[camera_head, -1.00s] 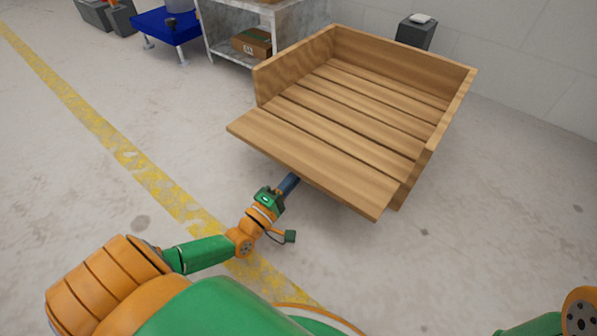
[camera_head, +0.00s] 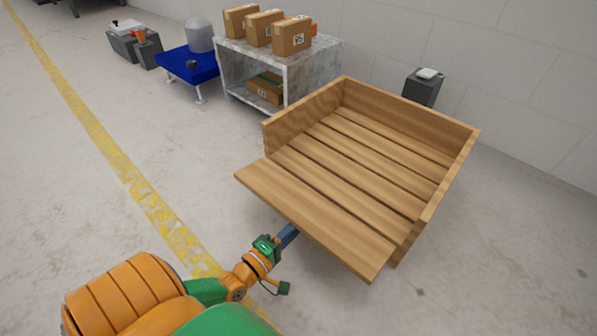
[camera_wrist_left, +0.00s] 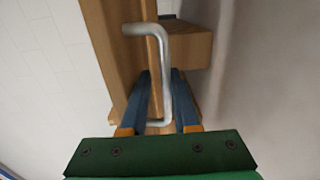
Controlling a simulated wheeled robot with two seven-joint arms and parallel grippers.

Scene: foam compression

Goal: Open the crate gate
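The wooden crate (camera_head: 455,185) stands on the floor right of centre. Its gate (camera_head: 305,217) is a plank panel folded down and outward at the front, so that side of the crate is open. My left gripper (camera_head: 288,235) is at the gate's outer edge, its tips partly hidden in the head view. In the left wrist view, a bent metal handle (camera_wrist_left: 164,65) passes between the two blue fingers of my left gripper (camera_wrist_left: 160,85). The fingers stand apart with gaps beside the handle. My right gripper is out of view.
A shelf (camera_head: 283,62) with several cardboard boxes stands behind the crate at left, next to a blue platform (camera_head: 188,66). A dark box (camera_head: 422,90) stands near the back wall.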

